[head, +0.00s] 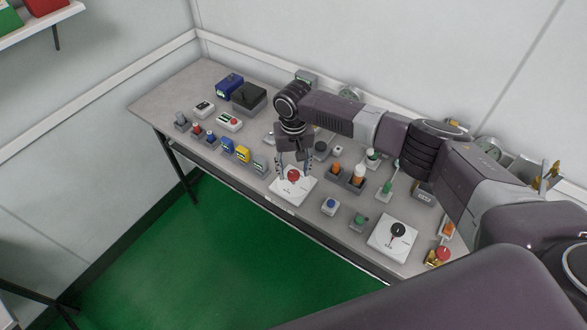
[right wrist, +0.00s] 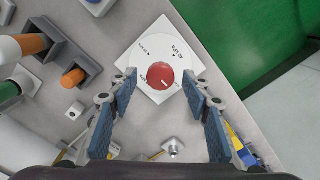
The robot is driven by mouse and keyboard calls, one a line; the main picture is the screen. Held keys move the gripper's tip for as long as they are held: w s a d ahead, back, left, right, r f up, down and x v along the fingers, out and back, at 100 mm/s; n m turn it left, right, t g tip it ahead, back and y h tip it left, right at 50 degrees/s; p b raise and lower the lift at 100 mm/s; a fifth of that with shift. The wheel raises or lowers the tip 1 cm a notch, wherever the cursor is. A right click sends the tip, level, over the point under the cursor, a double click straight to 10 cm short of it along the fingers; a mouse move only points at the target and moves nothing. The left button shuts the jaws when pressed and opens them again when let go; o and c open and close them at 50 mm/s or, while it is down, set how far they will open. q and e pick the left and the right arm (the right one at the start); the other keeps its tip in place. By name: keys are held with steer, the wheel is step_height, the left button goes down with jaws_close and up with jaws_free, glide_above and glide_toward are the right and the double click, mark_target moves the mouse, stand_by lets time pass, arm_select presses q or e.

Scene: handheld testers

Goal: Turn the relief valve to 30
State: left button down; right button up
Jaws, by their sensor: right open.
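A red round knob (head: 293,175) sits on a white square plate (head: 300,190) near the front edge of the table. In the right wrist view the red knob (right wrist: 160,79) has a small white mark, and the white plate (right wrist: 150,42) carries small black lettering, too small to read surely. My right gripper (head: 293,167) points down over this knob. In the right wrist view its fingers (right wrist: 161,88) are open, one on each side of the knob, with gaps showing. Another white plate (head: 381,246) with a black knob (head: 398,229) lies to the right. My left gripper is not in view.
The grey table (head: 165,97) holds several small devices. An orange-topped block (head: 358,173) and a blue button (head: 330,204) stand near the red knob. A yellow block (head: 243,154) is to its left. Green floor (head: 215,250) lies in front.

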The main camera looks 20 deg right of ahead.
steer(key=shift+f, duration=0.3)
steer(key=shift+c, duration=0.2)
steer(key=c, duration=1.1)
